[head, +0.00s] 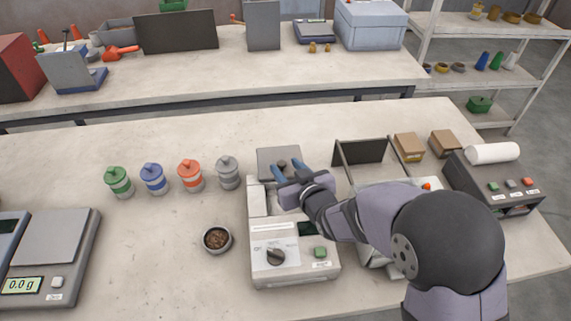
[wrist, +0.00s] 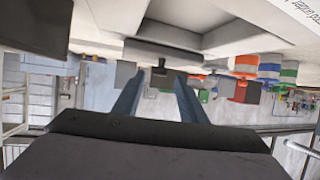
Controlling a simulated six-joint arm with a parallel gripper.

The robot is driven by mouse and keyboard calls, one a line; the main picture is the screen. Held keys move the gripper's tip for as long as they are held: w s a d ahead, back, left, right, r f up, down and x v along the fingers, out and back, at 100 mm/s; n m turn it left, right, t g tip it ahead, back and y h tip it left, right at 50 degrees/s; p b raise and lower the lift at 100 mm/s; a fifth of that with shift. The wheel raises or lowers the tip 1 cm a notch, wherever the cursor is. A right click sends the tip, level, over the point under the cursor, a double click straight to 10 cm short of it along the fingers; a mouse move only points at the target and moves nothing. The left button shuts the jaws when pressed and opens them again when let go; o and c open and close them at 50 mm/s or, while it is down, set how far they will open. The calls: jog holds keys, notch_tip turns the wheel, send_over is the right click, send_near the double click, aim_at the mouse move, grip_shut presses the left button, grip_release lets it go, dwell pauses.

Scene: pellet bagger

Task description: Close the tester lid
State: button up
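The tester (head: 292,262) is a pale bench unit with a dark dial and a green button, in the middle of the near table. Its lid (head: 264,158) looks raised at the back of the unit, a grey panel with a small dark knob (head: 283,162). My gripper (head: 287,168) is over the tester at the lid, its blue fingers spread on either side of the knob. In the wrist view the fingers are apart, and a dark block (wrist: 159,74), likely the knob, shows between and beyond the tips. I cannot tell whether they touch it. My forearm hides the tester's right side.
A small bowl of pellets (head: 217,239) stands left of the tester. Several capped jars (head: 190,176) line up behind it. A scale (head: 50,255) is at the far left. A bagging unit (head: 505,175) with a white roll and two boxes (head: 409,147) are at the right.

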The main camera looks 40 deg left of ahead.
jog(key=shift+w+a+f, duration=0.25)
jog(key=shift+a, duration=0.2)
grip_shut()
jog(key=s+d+b, duration=0.2)
jog(key=s+d, duration=0.6)
jog(key=shift+s, duration=0.1)
jog(key=shift+s+d+f, duration=0.1)
jog(key=shift+d, duration=0.05)
jog(key=shift+c, duration=1.2)
grip_release()
jog(key=shift+o, duration=1.2)
jog(key=shift+s+d, duration=0.1)
jog(key=shift+d, duration=0.05)
